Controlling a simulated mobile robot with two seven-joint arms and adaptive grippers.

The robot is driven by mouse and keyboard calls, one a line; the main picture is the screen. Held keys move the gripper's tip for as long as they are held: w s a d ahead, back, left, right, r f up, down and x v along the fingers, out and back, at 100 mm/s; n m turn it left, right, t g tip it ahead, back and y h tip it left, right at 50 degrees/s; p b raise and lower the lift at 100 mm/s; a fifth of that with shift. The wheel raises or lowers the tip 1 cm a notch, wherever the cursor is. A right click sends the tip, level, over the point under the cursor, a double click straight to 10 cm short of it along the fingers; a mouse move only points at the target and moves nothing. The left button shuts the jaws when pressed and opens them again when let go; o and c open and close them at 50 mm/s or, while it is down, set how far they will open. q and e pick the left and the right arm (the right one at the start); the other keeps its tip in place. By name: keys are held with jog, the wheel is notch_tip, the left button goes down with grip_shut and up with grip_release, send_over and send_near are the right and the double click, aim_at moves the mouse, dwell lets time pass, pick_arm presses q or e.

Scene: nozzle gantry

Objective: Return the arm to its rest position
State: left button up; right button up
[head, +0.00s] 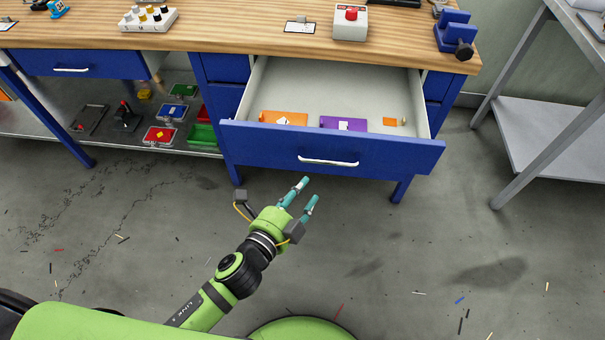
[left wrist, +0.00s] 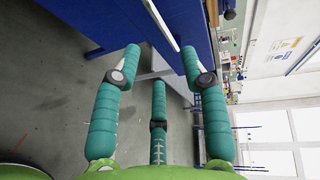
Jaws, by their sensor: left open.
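My left gripper (head: 307,194) is open and empty, with teal fingers, in front of and below the open blue drawer (head: 280,143). It is apart from the drawer's white handle (head: 328,161). In the left wrist view the spread fingers of the left gripper (left wrist: 155,85) hold nothing, and the blue drawer front (left wrist: 170,20) with its handle is beyond them. My green left arm (head: 218,294) reaches up from the lower left. My right gripper is in neither view.
The drawer holds an orange item (head: 284,118), a purple item (head: 343,123) and a small orange piece (head: 393,121). The workbench (head: 240,34) bears a red-button box (head: 350,22). A grey table (head: 545,125) stands at right. The floor in front is open, with small scraps.

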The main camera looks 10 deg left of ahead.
pick_arm(q)
jog(key=s+a+f+n+g+y+p, duration=0.1)
jog(key=s+a+f+n+g, duration=0.2)
jog(key=f, duration=0.6)
jog(key=s+a+f+n+g+y, duration=0.1)
jog(key=s+a+f+n+y, duration=0.2)
jog(key=f, duration=0.6)
jog(key=s+a+f+n+g+p, duration=0.1)
jog(key=s+a+f+n+g, duration=0.3)
jog(key=f, duration=0.5)
jog(key=s+a+f+n+g, duration=0.2)
jog(key=s+f+n, duration=0.1)
jog(key=s, duration=0.5)
jog(key=s+a+f+n+g+y, duration=0.1)
jog(key=s+a+f+n, duration=0.1)
jog(key=s+f, duration=0.3)
jog(key=s+a+f+n+g+y+p, duration=0.1)
jog(key=s+a+f+n+g, duration=0.1)
jog(key=s, duration=1)
notch_tip(320, 180, down, 2)
jog(key=shift+a+f+n+g, duration=0.15)
jog(key=shift+a+n+g, duration=0.25)
jog(key=shift+n, duration=0.7)
jog(key=shift+w+a, duration=0.1)
jog(key=shift+c, duration=0.5)
